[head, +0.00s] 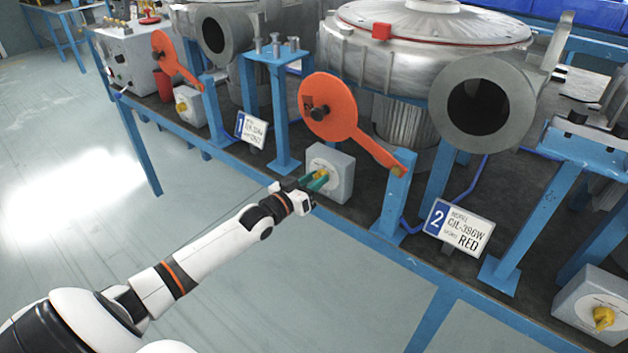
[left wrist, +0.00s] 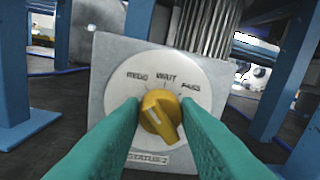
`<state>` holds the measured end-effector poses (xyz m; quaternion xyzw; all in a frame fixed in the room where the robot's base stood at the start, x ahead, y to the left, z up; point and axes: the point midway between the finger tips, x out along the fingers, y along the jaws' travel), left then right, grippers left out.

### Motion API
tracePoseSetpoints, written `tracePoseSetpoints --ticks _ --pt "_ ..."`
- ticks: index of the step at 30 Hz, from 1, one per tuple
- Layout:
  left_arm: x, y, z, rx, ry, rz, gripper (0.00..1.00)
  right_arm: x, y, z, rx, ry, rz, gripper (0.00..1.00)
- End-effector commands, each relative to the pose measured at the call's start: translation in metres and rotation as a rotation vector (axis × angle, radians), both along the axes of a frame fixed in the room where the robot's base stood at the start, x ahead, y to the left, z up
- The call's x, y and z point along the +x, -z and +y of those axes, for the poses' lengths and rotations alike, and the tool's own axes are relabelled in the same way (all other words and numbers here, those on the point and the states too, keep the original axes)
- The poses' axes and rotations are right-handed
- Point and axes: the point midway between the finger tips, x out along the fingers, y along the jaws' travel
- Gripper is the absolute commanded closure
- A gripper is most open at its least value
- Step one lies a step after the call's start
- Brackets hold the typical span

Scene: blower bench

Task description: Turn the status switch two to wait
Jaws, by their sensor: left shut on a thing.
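The status switch two is a grey box (head: 343,172) on the bench, left of the number 2 sign in the head view. In the left wrist view its white dial (left wrist: 207,77) carries several printed words, with WAIT at the top middle and a STATUS 2 label below. The yellow knob (left wrist: 160,112) sits at the dial's centre. Its bar is tilted, running from upper left to lower right; which end points is hard to tell. My left gripper (head: 316,181) has its green fingers on both sides of the knob, shut on it. My right gripper is not in view.
An orange lever (head: 328,108) and blue posts stand close behind and beside the box. The number 2 sign (head: 459,228) is at the bench edge. Similar switch boxes stand at left (head: 190,106) and lower right (head: 592,305). The floor in front is clear.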

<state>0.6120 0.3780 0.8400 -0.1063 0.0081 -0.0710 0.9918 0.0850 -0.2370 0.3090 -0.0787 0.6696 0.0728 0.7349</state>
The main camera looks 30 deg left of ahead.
Motion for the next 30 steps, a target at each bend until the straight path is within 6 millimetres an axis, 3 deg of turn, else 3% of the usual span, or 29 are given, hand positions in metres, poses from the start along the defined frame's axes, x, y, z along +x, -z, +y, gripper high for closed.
tracePoseSetpoints --ticks 8,30 --pt "0.000 -0.002 -0.001 0.115 0.001 -0.009 0.93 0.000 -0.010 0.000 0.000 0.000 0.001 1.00" --pt "0.000 -0.001 -0.003 0.669 0.000 -0.052 0.93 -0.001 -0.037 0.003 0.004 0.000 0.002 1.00"
